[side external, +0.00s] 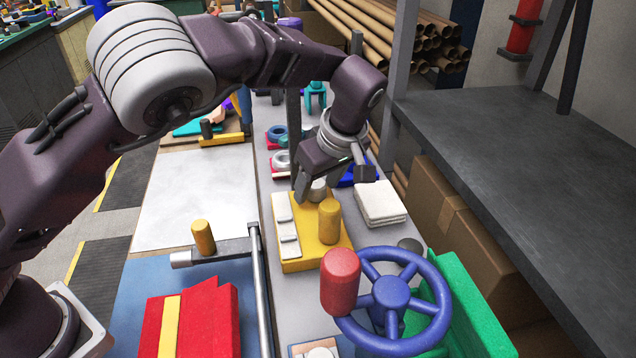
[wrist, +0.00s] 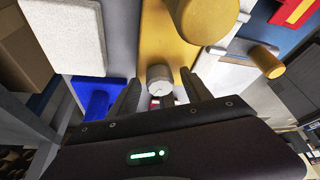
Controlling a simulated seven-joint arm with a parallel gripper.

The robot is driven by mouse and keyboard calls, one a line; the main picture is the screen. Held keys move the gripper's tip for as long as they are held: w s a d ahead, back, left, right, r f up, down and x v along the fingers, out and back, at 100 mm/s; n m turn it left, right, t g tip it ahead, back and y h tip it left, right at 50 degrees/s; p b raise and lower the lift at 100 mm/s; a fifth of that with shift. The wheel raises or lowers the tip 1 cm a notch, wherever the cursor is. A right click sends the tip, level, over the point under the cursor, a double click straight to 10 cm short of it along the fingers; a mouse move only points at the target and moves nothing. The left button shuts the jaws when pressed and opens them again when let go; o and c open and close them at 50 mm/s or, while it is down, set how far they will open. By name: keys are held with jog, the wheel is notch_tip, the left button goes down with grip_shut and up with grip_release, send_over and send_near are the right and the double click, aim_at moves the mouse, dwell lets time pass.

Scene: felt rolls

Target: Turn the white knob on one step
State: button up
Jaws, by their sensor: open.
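The white knob (side external: 318,187) is a short, pale cylinder on the far part of a yellow block (side external: 327,258). In the wrist view the knob (wrist: 159,77) shows its round top with a thin dark mark. My gripper (side external: 314,191) is open and pointed down at the knob. In the wrist view the fingers of my gripper (wrist: 161,84) stand on either side of the knob, with a gap visible to each. I cannot tell whether either finger touches it. In the side view the fingers partly hide the knob.
A yellow post (side external: 329,221) stands on the same block, close in front of the knob. White plates (side external: 286,225) lie along the block's left side. A white stack (side external: 380,203) sits to the right. A blue handwheel (side external: 391,293) with a red grip (side external: 340,281) stands in front.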

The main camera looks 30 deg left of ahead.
grip_shut()
jog(key=shift+m, duration=0.7)
grip_release()
jog(key=shift+t, duration=0.3)
jog(key=v, duration=0.7)
jog(key=shift+a, duration=0.1)
